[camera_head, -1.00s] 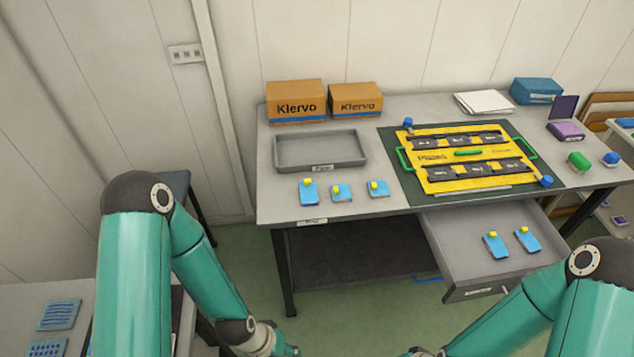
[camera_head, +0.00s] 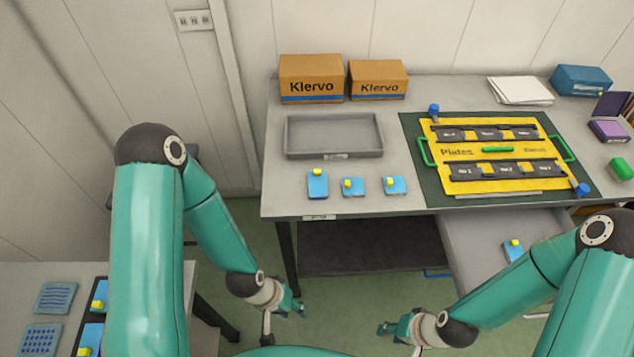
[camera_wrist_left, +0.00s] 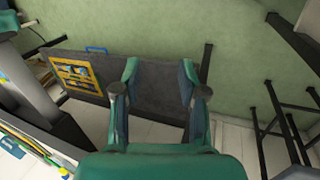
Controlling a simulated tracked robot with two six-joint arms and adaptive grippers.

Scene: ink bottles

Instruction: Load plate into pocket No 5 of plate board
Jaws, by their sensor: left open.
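The yellow plate board (camera_head: 520,153) lies on a dark green mat on the table, with two rows of black pockets. The front row reads No 1 to No 3; the back row's labels are too small to read surely. Small blue plates with yellow knobs lie in front of the grey tray: a left one (camera_head: 317,187), a middle one (camera_head: 355,191) and a right one (camera_head: 396,189). My left gripper (camera_head: 297,305) is open and empty below the table front; it also shows in the left wrist view (camera_wrist_left: 160,88). My right gripper (camera_head: 386,329) is low, its jaws unclear.
An open drawer (camera_head: 475,235) holds another blue plate (camera_head: 512,251), partly behind my right arm. An empty grey tray (camera_head: 290,138) and two Klervo boxes (camera_head: 311,78) stand at the table's back left. A side table (camera_head: 150,280) at left holds more plates. Blue clamps sit at the board's corners.

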